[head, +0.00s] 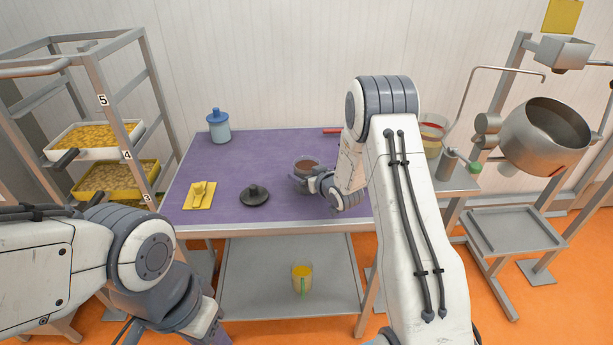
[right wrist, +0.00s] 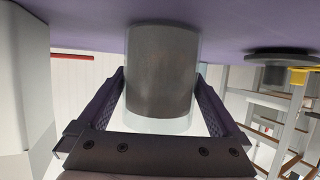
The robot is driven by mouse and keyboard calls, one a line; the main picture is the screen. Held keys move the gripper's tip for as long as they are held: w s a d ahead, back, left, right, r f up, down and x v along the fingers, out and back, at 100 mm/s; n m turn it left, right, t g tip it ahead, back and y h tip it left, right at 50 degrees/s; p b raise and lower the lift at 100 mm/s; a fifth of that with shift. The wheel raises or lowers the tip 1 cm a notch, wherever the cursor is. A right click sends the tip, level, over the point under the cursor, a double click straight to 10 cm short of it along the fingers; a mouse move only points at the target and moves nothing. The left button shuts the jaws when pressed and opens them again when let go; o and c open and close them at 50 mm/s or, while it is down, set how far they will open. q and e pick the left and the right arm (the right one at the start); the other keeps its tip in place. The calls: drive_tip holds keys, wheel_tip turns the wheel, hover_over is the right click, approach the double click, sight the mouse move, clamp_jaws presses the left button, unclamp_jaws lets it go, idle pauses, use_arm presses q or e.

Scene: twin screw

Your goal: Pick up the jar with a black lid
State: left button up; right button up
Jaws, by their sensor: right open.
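The jar (head: 306,164) is a glass jar with dark brown contents, standing on the purple table top. Its top looks uncovered. A black lid with a knob (head: 255,195) lies apart on the table to its left. My right gripper (head: 310,180) is at the jar. In the right wrist view, which looks upside down, the jar (right wrist: 162,75) stands between the two open fingers of my right gripper (right wrist: 161,82), with narrow gaps at its sides. The lid (right wrist: 283,57) also shows there. My left arm is at lower left; its gripper is out of view.
A yellow mug (head: 301,279) stands on the lower shelf. A rack (head: 137,100) stands at left, and a metal pot (head: 545,135) on a frame at right.

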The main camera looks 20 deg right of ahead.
drive_tip(key=c, duration=1.2)
